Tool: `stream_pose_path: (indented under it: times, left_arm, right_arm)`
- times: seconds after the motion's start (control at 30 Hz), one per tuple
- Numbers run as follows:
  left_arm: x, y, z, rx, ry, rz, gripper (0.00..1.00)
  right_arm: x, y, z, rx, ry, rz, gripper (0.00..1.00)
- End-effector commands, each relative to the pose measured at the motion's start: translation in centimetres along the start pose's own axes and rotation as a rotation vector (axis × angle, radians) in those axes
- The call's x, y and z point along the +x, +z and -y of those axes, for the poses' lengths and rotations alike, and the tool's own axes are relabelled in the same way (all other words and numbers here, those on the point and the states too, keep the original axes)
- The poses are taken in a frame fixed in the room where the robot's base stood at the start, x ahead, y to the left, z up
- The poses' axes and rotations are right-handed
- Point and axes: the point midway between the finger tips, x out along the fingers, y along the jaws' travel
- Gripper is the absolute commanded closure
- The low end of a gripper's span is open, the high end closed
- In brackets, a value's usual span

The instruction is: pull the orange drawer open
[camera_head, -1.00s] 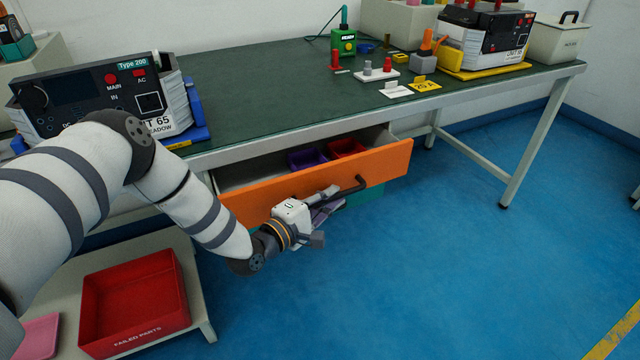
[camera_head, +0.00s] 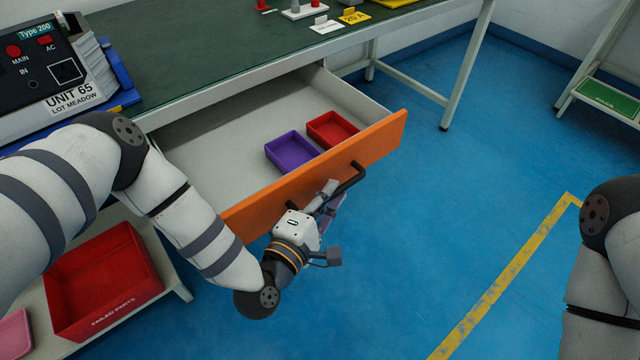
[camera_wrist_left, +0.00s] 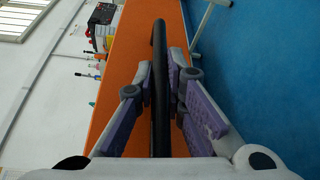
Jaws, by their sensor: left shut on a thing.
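The orange drawer (camera_head: 270,204) stands well out from under the green bench, and its pale inside shows. Its black bar handle (camera_head: 352,177) runs along the front. My left gripper (camera_head: 326,196) is at the handle. In the left wrist view the drawer front (camera_wrist_left: 125,60) fills the middle, and the black handle (camera_wrist_left: 160,85) passes between the purple-padded fingers of my left gripper (camera_wrist_left: 162,98), which are shut on it. My right arm shows at the right edge of the head view, but its gripper is out of the picture.
A purple tray (camera_head: 291,152) and a red tray (camera_head: 332,130) sit in the drawer. A red bin (camera_head: 100,285) stands on a low shelf at the lower left. The UNIT 65 box (camera_head: 50,70) is on the bench (camera_head: 200,50). Blue floor (camera_head: 430,200) is clear on the right.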

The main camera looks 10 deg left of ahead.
Motion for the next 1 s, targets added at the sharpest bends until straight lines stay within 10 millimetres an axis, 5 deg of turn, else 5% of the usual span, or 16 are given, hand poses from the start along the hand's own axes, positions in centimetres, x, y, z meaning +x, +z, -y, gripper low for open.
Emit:
stream_pose_path:
  times: [0.4, 0.5, 0.83, 1.0]
  left_arm:
    - [-0.1, 0.3, 0.0, -0.001, 0.0, 0.001, 1.0]
    - [-0.1, 0.3, 0.0, -0.001, 0.0, 0.001, 0.69]
    - [-0.4, 0.2, 0.1, -0.001, -0.001, 0.001, 0.69]
    - [-4.0, 0.3, 0.2, -0.002, -0.006, 0.002, 0.69]
  right_arm:
    - [0.0, 0.0, 0.0, 0.0, 0.0, -0.001, 1.0]
    - [0.0, 0.0, 0.0, 0.0, 0.0, -0.001, 1.0]
    - [0.0, 0.0, 0.0, 0.0, 0.0, 0.0, 1.0]
    - [0.0, 0.0, 0.0, 0.0, 0.0, 0.0, 1.0]
